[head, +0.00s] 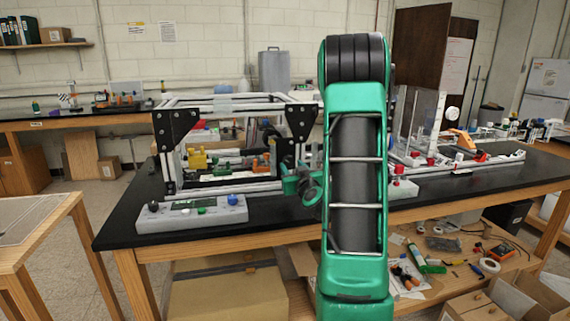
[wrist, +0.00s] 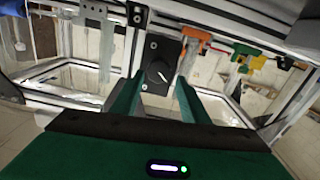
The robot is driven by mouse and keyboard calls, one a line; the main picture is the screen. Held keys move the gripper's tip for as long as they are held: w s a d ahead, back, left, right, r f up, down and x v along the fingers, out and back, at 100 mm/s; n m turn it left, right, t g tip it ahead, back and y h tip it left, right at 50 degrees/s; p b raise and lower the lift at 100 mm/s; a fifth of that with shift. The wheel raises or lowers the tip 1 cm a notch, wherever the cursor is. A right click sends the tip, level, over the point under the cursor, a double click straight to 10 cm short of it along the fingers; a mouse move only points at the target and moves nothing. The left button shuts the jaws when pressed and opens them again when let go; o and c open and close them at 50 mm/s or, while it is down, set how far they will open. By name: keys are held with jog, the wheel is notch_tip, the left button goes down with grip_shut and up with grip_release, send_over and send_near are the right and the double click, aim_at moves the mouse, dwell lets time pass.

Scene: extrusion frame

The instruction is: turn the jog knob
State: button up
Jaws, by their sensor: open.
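In the wrist view a round black knob (wrist: 159,72) with a white pointer line sits on a dark upright plate (wrist: 167,50). The pointer is slanted. My gripper (wrist: 158,84) is open, with one green finger on each side of the knob. I cannot tell whether the fingertips touch it. In the head view my gripper (head: 303,184) is at the front right of the extrusion frame (head: 222,100), partly hidden by my own arm. I cannot make out this knob clearly there.
An orange-handled tool (wrist: 196,40) hangs close right of the dark plate in the wrist view. Frame bars surround the gripper.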

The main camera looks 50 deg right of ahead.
aim_at(289, 162)
jog(key=shift+x, duration=3.4)
jog(key=shift+c, duration=0.6)
jog(key=c, duration=0.6)
